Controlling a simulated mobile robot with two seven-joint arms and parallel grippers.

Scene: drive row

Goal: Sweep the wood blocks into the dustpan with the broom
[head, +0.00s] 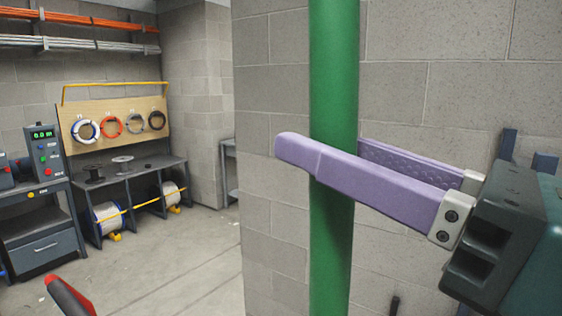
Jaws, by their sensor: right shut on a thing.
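A thick green upright pole (334,60), which looks like the broom's handle, runs from the top to the bottom of the head view. My right gripper (322,150) comes in from the right, with one purple finger in front of the pole and the other behind it. It is shut on the pole. The pole's lower end and any bristles are out of view. No wood blocks show, and I cannot make out a dustpan. My left gripper is not in view.
A grey block wall (270,120) stands close behind the pole. At left are a bench with cable spools (130,170), a cabinet with a display (42,150) and overhead cable racks (80,45). A red, dark-edged object (70,296) shows at bottom left. Open floor (170,260) lies between.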

